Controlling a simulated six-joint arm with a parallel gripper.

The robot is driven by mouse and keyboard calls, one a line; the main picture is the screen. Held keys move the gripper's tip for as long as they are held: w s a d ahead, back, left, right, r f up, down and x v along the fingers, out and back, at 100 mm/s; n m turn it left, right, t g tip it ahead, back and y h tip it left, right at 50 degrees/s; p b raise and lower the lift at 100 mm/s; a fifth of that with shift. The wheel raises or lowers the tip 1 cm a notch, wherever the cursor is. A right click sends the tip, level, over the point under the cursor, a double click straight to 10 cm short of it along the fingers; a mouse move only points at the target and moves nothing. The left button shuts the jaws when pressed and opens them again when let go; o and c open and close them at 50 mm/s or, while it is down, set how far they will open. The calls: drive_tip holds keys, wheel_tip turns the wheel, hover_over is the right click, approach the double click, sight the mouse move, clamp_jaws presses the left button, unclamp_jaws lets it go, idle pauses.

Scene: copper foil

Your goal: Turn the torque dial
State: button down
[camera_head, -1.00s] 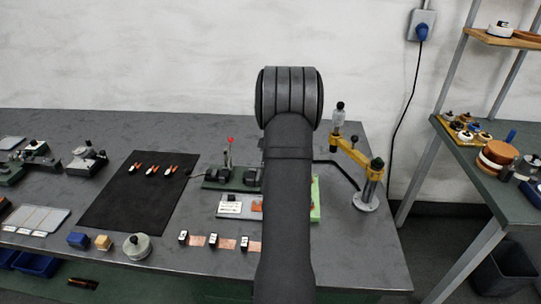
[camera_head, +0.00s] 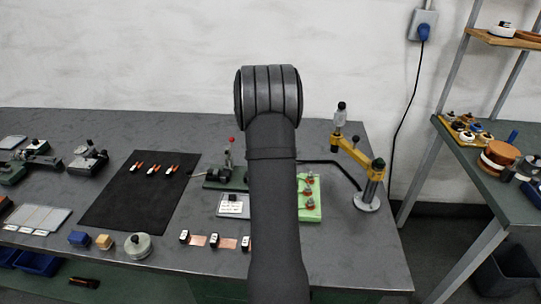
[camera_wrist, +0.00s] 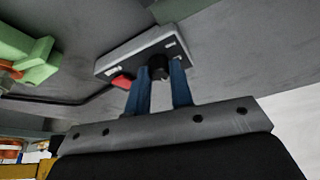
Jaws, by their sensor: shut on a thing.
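The torque dial looks to be the black knob (camera_wrist: 158,66) on a light grey box (camera_wrist: 130,54), seen in the wrist view. My gripper (camera_wrist: 161,74) has two blue fingers, one on each side of the knob, shut on it. My gripper is hidden behind my arm there. Any marks on the dial are too small to read.
A green fixture (camera_head: 312,214) with red parts stands right of my arm. A yellow-armed stand (camera_head: 368,180) is farther right. Small blocks with copper strips (camera_head: 217,242) lie in front. A black mat (camera_head: 130,210) lies left.

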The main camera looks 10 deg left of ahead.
drive_tip(key=m+h, duration=0.1)
drive_tip(key=m, duration=0.2)
drive_tip(key=m+g+h, duration=0.1)
drive_tip(key=m, duration=0.2)
drive_tip(key=shift+w+a+m, duration=0.1)
drive_tip(key=shift+a+m, duration=0.05)
drive_tip(key=shift+m, duration=0.15)
drive_tip(key=m+g+h, duration=0.1)
drive_tip(key=m+g, duration=0.1)
drive_tip(key=m, duration=0.3)
drive_tip(key=shift+w, duration=0.1)
drive_tip(key=shift+a, duration=0.1)
drive_tip(key=c, duration=1.3)
unclamp_jaws()
drive_tip(key=shift+o, duration=0.2)
drive_tip(key=v, duration=1.7)
drive_tip(key=shift+w+a+r, duration=0.15)
drive_tip(key=shift+r, duration=0.05)
